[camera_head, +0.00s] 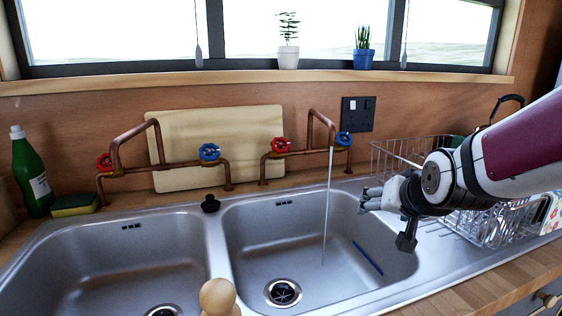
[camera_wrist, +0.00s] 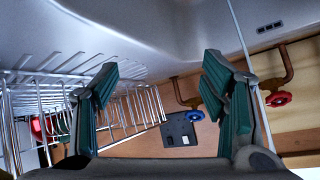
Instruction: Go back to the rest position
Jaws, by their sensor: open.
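My gripper (camera_head: 372,199) is at the right side of the right sink basin (camera_head: 262,222), close to its right rim and in front of the dish rack. Its fingers point left in the head view, toward a thin stream of water (camera_head: 327,200) running from the right tap. In the wrist view, my gripper (camera_wrist: 160,72) shows its two green-padded fingers spread wide with nothing between them. My arm comes in from the right edge of the head view, above the rack.
A wire dish rack (camera_head: 392,151) stands behind and beside my arm. The right copper tap (camera_head: 311,125) rises at the back. A blue item (camera_head: 368,257) lies in the right basin. A wooden knob-like thing (camera_head: 219,297) is at the front. The left basin (camera_head: 110,262) looks empty.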

